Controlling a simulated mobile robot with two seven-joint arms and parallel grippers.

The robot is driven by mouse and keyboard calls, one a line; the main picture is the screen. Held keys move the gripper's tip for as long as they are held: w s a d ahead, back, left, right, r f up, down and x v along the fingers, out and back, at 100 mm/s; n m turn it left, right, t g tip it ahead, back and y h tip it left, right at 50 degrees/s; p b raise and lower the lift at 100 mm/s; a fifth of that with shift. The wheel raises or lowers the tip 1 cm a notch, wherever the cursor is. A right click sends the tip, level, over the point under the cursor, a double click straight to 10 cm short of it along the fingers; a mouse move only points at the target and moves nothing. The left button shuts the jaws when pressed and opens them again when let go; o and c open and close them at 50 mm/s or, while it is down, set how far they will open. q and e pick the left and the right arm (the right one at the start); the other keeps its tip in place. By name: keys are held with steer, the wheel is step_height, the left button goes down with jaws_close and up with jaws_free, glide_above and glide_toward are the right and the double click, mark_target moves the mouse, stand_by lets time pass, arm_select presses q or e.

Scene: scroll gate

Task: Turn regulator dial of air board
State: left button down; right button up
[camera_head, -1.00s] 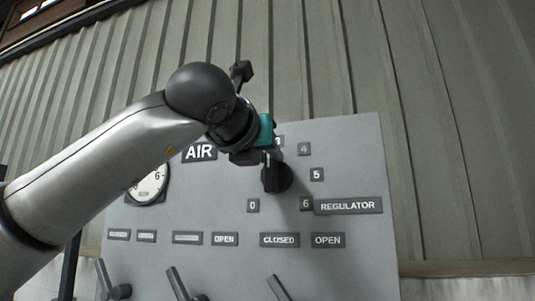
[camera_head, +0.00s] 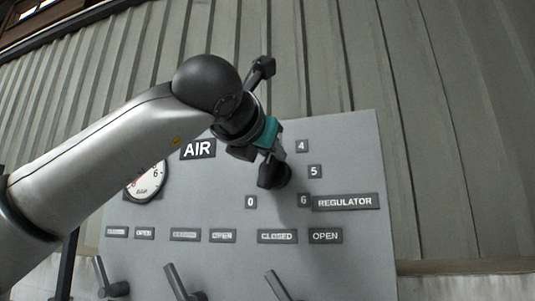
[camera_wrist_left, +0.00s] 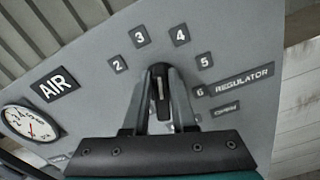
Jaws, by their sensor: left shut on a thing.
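The black regulator dial (camera_head: 274,172) sits on the grey air board (camera_head: 350,150), with number labels around it. My left gripper (camera_head: 270,157) reaches it from the upper left and is shut on it. In the left wrist view the dial (camera_wrist_left: 160,88) stands between the two fingers of the gripper (camera_wrist_left: 160,100), with a light mark on its front. The labels 2, 3, 4, 5 and 6 show around it there. My right gripper is not in view.
A round pressure gauge (camera_head: 147,183) is left of the dial, partly behind my left arm; it also shows in the left wrist view (camera_wrist_left: 30,124). Several levers (camera_head: 178,282) stick out along the board's lower part. A corrugated wall (camera_head: 440,130) stands behind.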

arm_select(q)
steer(key=m, duration=0.3)
steer(key=d+m, duration=0.1)
steer(key=shift+s+f+m+b, duration=0.15)
steer(key=shift+f+m+b, duration=0.15)
steer(key=shift+m+b, duration=0.1)
stand_by(0.4)
steer(key=c, duration=0.7)
jaws_free()
steer(key=b+v, duration=0.5)
steer(key=v, duration=1)
steer(key=shift+s+a, duration=0.1)
steer(key=shift+s, duration=0.05)
